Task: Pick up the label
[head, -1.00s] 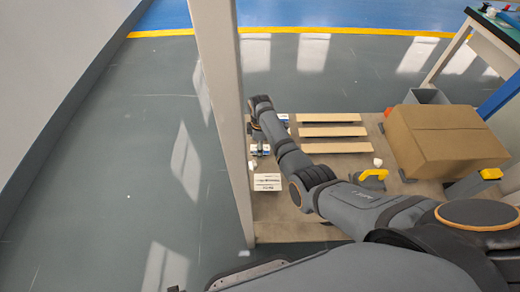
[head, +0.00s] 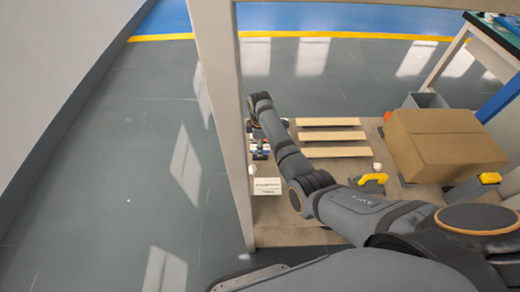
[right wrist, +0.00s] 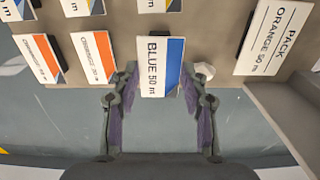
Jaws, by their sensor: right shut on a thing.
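The BLUE 50 m label (right wrist: 160,60), a white plate with a blue edge, sits between the purple-padded fingers of my right gripper (right wrist: 158,88) in the right wrist view. My left gripper is in neither current view.
Orange-edged labels (right wrist: 97,56) lie to the left of the blue one. A PACK ORANGE 50 m plate (right wrist: 273,37) stands right. In the head view, a cardboard box (head: 445,145), wooden slats (head: 330,136) and a pale post (head: 222,110) surround my arm.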

